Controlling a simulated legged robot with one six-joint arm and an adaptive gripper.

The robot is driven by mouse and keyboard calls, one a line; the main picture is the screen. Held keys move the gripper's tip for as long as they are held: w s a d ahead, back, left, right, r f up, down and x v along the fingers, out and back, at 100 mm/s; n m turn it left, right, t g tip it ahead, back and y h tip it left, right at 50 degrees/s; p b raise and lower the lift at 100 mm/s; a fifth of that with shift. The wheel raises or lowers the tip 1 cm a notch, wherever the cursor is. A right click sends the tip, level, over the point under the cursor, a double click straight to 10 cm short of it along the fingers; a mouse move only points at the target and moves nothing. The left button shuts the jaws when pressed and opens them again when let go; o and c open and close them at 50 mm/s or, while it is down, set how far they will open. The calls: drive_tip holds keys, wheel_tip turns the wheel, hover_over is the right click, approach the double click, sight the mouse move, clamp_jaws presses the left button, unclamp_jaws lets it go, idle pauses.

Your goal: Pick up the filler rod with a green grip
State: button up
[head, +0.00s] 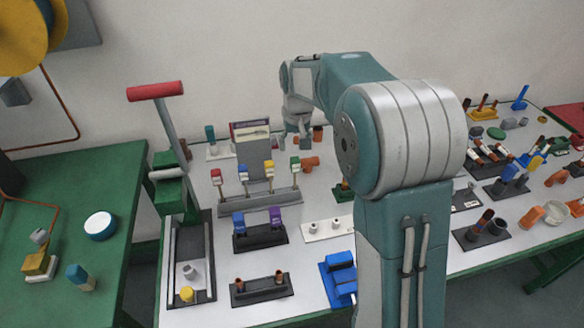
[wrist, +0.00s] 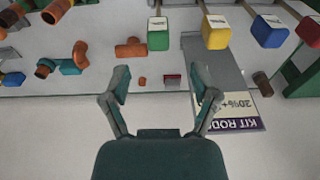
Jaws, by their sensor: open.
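The filler rod with a green grip (head: 295,161) stands at the right end of a grey rack (head: 258,201) in the head view. In the wrist view, which looks upside down, its green grip (wrist: 157,37) is at the top, left of the yellow one. My gripper (wrist: 160,80) is open and empty, with the green grip beyond its fingertips and apart from them. In the head view my arm's end (head: 305,138) is behind the rack, near the wall side of the table; its fingers are too small to make out.
The yellow-grip (wrist: 216,33), blue-grip (wrist: 270,32) and red-grip (wrist: 310,30) rods stand in the same row. A grey panel with a "KIT RODS" label (wrist: 237,112) rises behind them. Orange pipe fittings (wrist: 131,48) lie nearby. A red-handled lever (head: 155,90) stands at the left.

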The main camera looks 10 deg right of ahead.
sight(295, 159)
wheel_tip(295, 159, down, 2)
drive_tip(key=shift+w+d+f, duration=0.1)
drive_tip(key=shift+d+f, duration=0.05)
drive_tip(key=shift+f, duration=0.1)
drive_tip(key=f, duration=0.5)
drive_tip(key=shift+w+a, duration=0.2)
drive_tip(key=shift+w, duration=0.05)
drive_tip(key=shift+d+f, duration=0.15)
drive_tip(key=shift+f, duration=0.15)
drive_tip(key=c, duration=1.1)
